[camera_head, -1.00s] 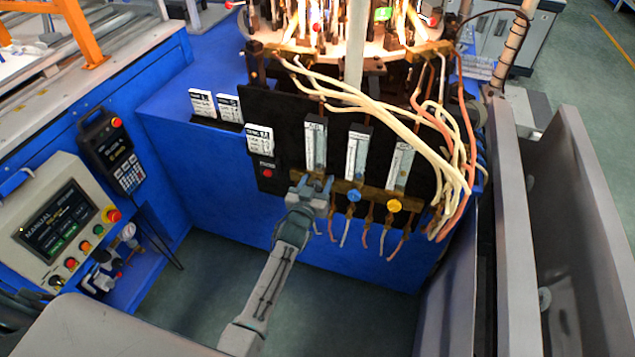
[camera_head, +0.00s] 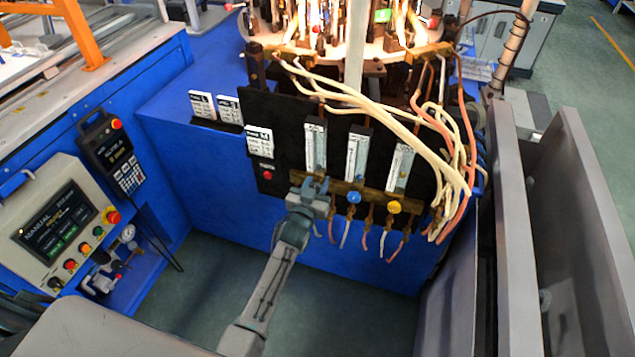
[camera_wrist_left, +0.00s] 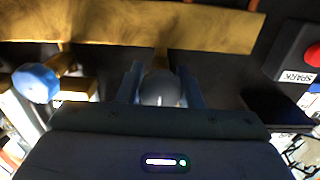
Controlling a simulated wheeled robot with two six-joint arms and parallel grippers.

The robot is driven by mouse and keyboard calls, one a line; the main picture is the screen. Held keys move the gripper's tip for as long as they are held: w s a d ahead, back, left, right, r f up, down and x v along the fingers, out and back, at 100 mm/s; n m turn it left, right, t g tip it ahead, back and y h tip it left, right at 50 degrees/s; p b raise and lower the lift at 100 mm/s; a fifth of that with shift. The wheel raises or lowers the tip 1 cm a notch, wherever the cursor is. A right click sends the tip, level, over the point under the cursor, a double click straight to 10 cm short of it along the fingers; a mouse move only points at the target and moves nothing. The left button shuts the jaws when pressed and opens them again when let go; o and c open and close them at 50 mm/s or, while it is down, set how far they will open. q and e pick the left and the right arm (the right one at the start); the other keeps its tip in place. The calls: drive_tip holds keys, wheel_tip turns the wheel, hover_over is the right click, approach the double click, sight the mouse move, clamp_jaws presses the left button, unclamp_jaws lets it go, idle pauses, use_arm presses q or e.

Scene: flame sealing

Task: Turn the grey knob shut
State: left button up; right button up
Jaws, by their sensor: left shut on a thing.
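The grey knob (camera_wrist_left: 161,88) sits between the two fingers of my left gripper (camera_wrist_left: 163,85) in the left wrist view, below the brass manifold bar (camera_wrist_left: 120,25). My left gripper also shows in the head view (camera_head: 312,186), at the left end of the brass bar, shut on the grey knob. There the gripper hides the knob. The blue knob (camera_head: 354,197) and the yellow knob (camera_head: 394,207) are to its right on the same bar. The blue knob also shows in the left wrist view (camera_wrist_left: 37,82). My right gripper is not in view.
Flow meters (camera_head: 316,146) stand above the knobs on a black panel. Pale and orange hoses (camera_head: 425,120) loop down at the right. A red spark button (camera_head: 267,175) is left of the gripper. A control panel (camera_head: 58,220) stands far left. Flames burn at the top.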

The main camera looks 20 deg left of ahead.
use_arm(q)
drive_tip(key=o, duration=0.9)
drive_tip(key=shift+s, duration=0.55)
drive_tip(key=s+p, duration=0.1)
drive_tip(key=s, duration=0.8)
drive_tip(key=shift+s+a+p, duration=0.2)
drive_tip(key=shift+s+p, duration=0.15)
drive_tip(key=shift+p, duration=0.05)
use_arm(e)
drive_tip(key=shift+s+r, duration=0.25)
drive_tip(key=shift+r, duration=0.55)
